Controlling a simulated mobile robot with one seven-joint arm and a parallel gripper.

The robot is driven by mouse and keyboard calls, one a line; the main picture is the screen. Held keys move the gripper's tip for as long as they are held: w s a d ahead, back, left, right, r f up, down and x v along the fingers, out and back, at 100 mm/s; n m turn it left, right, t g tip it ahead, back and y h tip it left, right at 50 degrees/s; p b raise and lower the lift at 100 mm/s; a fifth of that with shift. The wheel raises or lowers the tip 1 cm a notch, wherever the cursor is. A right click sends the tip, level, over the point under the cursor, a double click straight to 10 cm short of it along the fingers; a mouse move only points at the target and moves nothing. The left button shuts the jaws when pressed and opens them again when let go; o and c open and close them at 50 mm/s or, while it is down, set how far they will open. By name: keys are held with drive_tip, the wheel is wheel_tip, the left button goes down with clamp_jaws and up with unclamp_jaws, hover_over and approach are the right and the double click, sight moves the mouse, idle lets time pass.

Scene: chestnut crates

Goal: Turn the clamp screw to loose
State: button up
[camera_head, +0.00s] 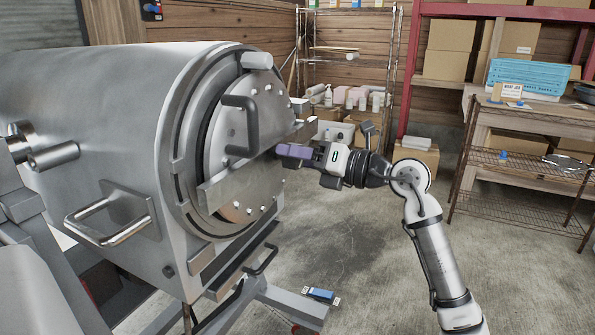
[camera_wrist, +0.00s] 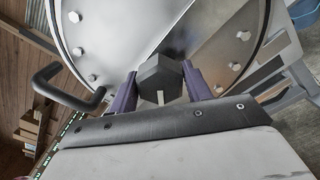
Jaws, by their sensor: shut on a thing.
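The clamp screw shows in the wrist view as a dark, faceted knob (camera_wrist: 160,72) standing out from the round metal door. My gripper (camera_head: 281,151) reaches in from the right and is at the door's face, with its purple fingers on both sides of the knob. It is shut on the knob. In the head view the fingers hide the knob. The round door (camera_head: 222,140) closes the end of a large metal drum (camera_head: 100,100). A flat bar (camera_head: 232,188) crosses the door behind the gripper. How far the screw is turned cannot be told.
A dark door handle (camera_head: 240,128) stands out left of my gripper and also shows in the wrist view (camera_wrist: 66,88). A bent metal handle (camera_head: 108,222) sticks out of the drum. A wire rack (camera_head: 515,180) stands at right. The floor (camera_head: 345,255) below my arm is mostly clear.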

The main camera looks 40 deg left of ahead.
drive_tip(key=n+b, duration=0.3)
drive_tip(key=n, duration=0.1)
drive_tip(key=shift+s+f+n, duration=0.1)
drive_tip(key=shift+f+n, duration=0.05)
drive_tip(key=shift+n, duration=0.25)
drive_tip(key=shift+b, duration=0.3)
drive_tip(key=o, duration=1)
drive_tip(key=shift+c, duration=0.2)
drive_tip(key=b+v, duration=0.1)
drive_tip(key=v, duration=1.3)
drive_tip(key=shift+a, duration=0.15)
